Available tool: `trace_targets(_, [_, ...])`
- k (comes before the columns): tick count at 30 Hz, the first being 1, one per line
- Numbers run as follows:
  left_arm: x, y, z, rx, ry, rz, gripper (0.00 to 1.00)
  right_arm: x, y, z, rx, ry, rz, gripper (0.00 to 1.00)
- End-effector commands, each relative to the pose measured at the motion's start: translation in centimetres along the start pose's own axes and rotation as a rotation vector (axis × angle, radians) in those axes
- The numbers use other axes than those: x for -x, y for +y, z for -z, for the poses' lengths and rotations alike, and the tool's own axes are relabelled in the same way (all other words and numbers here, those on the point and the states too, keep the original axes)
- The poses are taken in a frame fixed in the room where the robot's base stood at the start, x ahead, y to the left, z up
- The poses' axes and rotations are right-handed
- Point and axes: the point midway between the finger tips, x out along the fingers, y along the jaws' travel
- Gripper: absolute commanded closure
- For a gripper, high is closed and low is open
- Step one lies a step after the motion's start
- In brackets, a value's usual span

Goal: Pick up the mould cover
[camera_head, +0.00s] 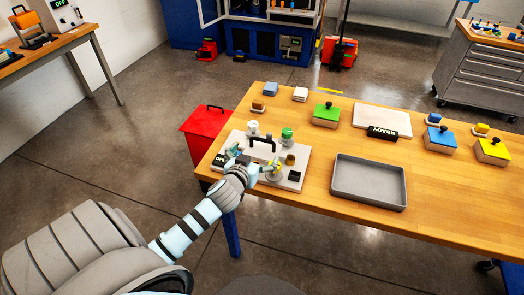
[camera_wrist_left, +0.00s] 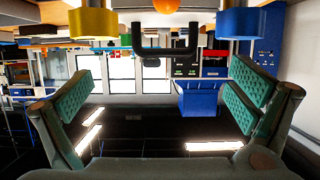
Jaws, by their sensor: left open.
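A black U-shaped handle (camera_head: 263,143), which looks like that of the mould cover, stands over a light grey plate (camera_head: 299,160) at the table's left end. The cover's body is not clear, as my arm and small parts hide it. My left gripper (camera_head: 254,161) is open and empty at the near side of this handle, low over the plate. In the left wrist view the handle (camera_wrist_left: 165,50) shows above and between the spread green-padded fingers (camera_wrist_left: 165,100), touching neither. My right gripper is not in view.
A white-topped post and a green-topped post (camera_head: 287,136) stand on the plate close to the handle. A grey tray (camera_head: 368,205) lies to the right. Green, blue and yellow blocks stand farther back. A red box (camera_head: 203,132) stands left of the wooden table.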

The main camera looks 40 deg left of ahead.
Motion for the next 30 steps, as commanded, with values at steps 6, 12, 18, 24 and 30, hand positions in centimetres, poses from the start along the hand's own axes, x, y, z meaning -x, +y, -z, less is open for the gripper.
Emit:
trace_targets(6, [-3.2,0.0,-0.1,0.0,-0.001,-0.001,0.0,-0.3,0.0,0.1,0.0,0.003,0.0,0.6])
trace_targets(12, [-6.2,-0.7,-0.6,0.0,-0.003,0.001,0.0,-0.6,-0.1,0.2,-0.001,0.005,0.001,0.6])
trace_targets(18, [-8.6,-0.7,-0.7,0.002,-0.006,-0.002,0.0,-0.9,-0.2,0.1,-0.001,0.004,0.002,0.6])
trace_targets(24, [-8.6,-0.7,-0.8,0.002,-0.008,-0.001,0.08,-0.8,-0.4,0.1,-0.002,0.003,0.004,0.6])
trace_targets(30, [-8.6,-0.7,-1.0,0.004,-0.011,-0.001,0.4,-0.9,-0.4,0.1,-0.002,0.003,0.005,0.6])
